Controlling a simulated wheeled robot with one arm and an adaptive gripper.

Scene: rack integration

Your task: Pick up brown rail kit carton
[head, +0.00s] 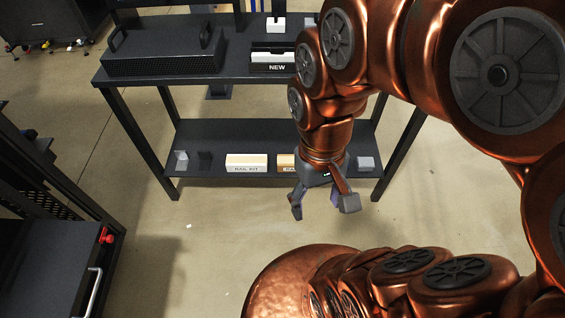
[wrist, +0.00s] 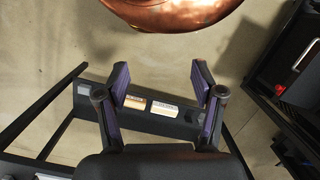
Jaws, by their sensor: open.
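A brown carton (head: 285,160) lies on the lower shelf of the black table, its label partly hidden by my arm in the head view. It also shows in the wrist view (wrist: 135,102). A paler cream carton (head: 246,162) marked RAIL KIT lies just left of it in the head view; it is on the right in the wrist view (wrist: 164,109). My gripper (head: 323,205) points down in front of the lower shelf, apart from both cartons. Its fingers are spread and empty, also in the wrist view (wrist: 159,75).
The table's lower shelf (head: 225,139) also holds small grey brackets (head: 181,160) and a grey block (head: 366,163). The upper top carries a black perforated unit (head: 165,62) and a NEW bin (head: 274,66). A black rack with a red knob (head: 106,236) stands at left. Floor between is clear.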

